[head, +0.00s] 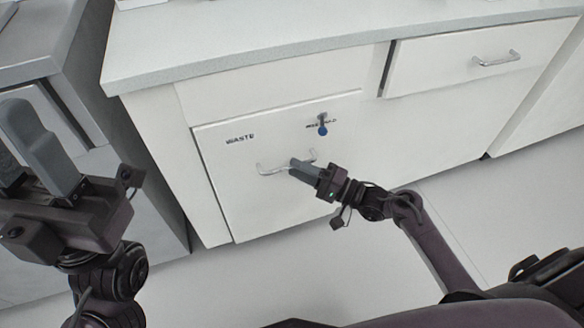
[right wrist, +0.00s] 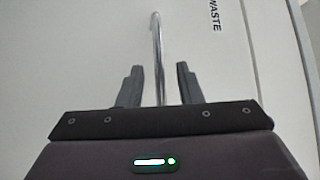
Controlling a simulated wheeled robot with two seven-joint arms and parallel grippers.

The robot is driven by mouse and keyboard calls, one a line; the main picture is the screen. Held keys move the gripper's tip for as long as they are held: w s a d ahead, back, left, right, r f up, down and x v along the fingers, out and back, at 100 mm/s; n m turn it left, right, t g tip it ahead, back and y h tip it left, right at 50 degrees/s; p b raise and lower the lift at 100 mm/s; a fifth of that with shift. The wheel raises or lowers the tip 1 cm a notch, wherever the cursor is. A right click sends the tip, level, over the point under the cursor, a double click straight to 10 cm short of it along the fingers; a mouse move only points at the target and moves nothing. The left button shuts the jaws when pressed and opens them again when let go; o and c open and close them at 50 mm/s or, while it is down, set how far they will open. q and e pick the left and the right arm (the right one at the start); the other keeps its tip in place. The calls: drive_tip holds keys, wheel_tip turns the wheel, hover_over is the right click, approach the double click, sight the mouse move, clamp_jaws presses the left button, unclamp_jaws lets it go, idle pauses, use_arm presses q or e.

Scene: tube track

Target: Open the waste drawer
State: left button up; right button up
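The waste drawer (head: 262,212) is a white front marked WASTE and sits flush in the cabinet, closed. Its silver bar handle (head: 268,170) runs across the front; in the right wrist view the handle (right wrist: 157,45) runs between the two fingers. My right gripper (head: 300,168) is at the middle of the handle. Its fingers (right wrist: 160,78) stand open on either side of the bar, with a visible gap on each side. My left gripper (head: 22,160) is at the left edge of the head view, with its fingers apart and nothing seen between them.
A blue-tipped item (head: 322,130) with a small label sits on the front, right of the WASTE label. A grey countertop (head: 250,50) overhangs above. Another drawer (head: 480,62) with a handle is at the upper right. A grey cabinet (head: 50,40) stands at left. The floor (head: 300,265) in front looks clear.

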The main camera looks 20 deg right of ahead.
sight(272, 153)
drive_tip(key=shift+x, duration=1.2)
drive_tip(key=shift+f, duration=0.1)
clamp_jaws()
